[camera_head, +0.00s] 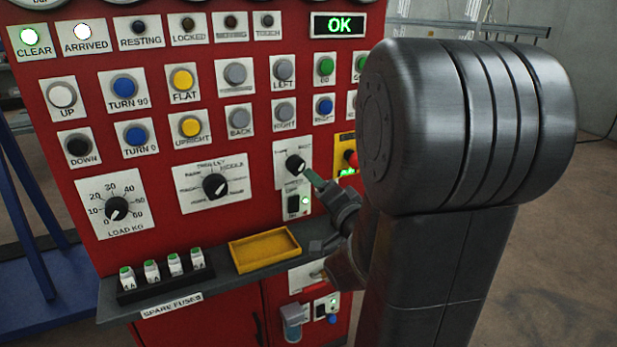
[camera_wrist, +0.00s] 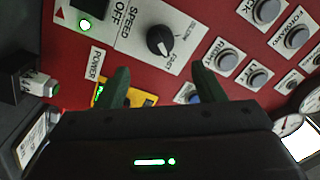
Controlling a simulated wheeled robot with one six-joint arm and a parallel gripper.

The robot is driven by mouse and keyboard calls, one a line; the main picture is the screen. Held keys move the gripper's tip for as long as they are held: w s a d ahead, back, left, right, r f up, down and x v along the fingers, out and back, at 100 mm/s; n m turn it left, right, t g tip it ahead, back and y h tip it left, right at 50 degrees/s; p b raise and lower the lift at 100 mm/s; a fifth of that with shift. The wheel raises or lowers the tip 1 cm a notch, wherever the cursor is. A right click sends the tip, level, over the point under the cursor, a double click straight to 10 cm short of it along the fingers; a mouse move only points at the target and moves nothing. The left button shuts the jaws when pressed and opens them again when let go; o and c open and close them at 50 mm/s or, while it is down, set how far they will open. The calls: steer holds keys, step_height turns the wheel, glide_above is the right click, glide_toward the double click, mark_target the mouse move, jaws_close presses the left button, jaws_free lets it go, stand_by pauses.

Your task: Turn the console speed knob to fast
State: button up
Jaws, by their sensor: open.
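The black round speed knob (camera_head: 295,165) sits on a white plate on the red console, right of the middle. In the wrist view the knob (camera_wrist: 160,41) has a pale pointer mark, which points down and right, toward a label that seems to read FAST. My gripper (camera_head: 317,184) is just right of and below the knob. In the wrist view my gripper (camera_wrist: 162,82) is open and empty, with its green fingers apart. The knob shows beyond the fingertips, untouched.
A switch with a green lamp (camera_head: 304,201) lies below the knob, and a red button on yellow (camera_head: 351,159) to the right. A larger dial (camera_head: 215,186) is to the left. A yellow tray (camera_head: 264,250) and spare fuses (camera_head: 152,271) stand on the ledge below. The display (camera_head: 339,25) reads OK.

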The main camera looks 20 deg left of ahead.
mark_target(301, 169)
steer(key=v, duration=0.4)
steer(key=x, duration=1.4)
steer(key=shift+s, duration=0.1)
